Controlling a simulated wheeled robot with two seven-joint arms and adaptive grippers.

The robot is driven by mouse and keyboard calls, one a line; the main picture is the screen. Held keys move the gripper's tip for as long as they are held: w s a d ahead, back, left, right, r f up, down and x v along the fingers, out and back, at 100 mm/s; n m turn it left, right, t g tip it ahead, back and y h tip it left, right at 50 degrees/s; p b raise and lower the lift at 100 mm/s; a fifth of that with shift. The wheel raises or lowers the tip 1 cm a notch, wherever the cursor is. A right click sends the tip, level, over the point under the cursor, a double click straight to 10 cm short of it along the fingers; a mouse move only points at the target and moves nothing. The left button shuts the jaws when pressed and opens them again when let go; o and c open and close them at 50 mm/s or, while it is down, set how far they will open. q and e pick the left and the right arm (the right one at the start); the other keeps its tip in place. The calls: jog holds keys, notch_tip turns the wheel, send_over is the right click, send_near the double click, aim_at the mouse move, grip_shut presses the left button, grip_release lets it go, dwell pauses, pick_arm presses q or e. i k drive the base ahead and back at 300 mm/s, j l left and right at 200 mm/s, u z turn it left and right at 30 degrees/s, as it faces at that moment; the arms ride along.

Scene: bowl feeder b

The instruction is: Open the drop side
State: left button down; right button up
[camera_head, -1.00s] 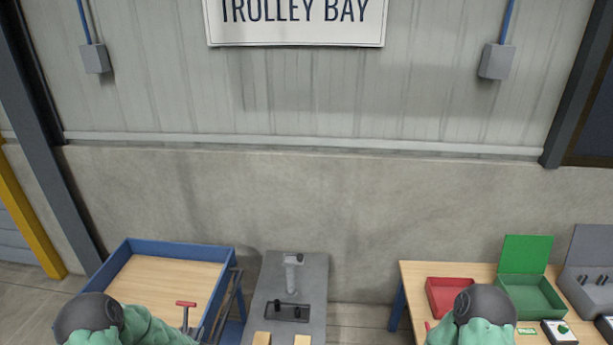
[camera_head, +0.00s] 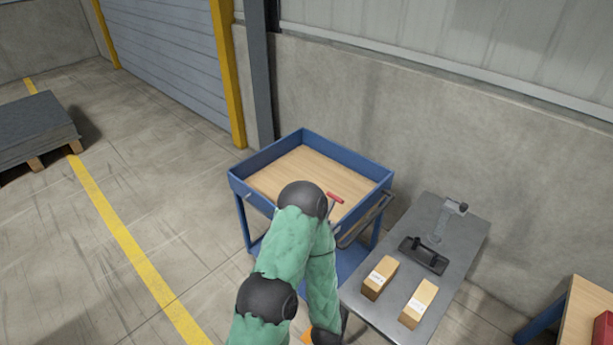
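A red T-shaped handle (camera_head: 335,197) on a thin stem stands at the trolley's near right, partly behind my elbow. My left arm bends down to the bottom edge, and its gripper is not clearly seen there. My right gripper is out of the picture.
A grey bench (camera_head: 465,229) stands right of the trolley, bearing two cardboard boxes (camera_head: 380,277), a black tray with a handle (camera_head: 423,254) and a grey stand (camera_head: 446,218). A wooden table (camera_head: 585,305) is at the far right. Open floor with a yellow line (camera_head: 118,228) lies left.

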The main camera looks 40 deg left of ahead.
aim_at(262, 204)
jog(key=u, duration=1.65)
jog(key=i+j, duration=0.1)
jog(key=j, duration=0.3)
jog(key=i+j, duration=0.15)
jog(key=j, duration=0.25)
jog(key=i+j, duration=0.1)
jog(key=j, duration=0.3)
jog(key=i+j+z, duration=0.1)
jog(key=j, duration=0.3)
jog(key=i+j, duration=0.15)
jog(key=j, duration=0.25)
jog(key=i+j, duration=0.1)
jog(key=j, duration=0.3)
jog(key=i+j, duration=0.15)
jog(key=j, duration=0.25)
jog(key=z, duration=0.05)
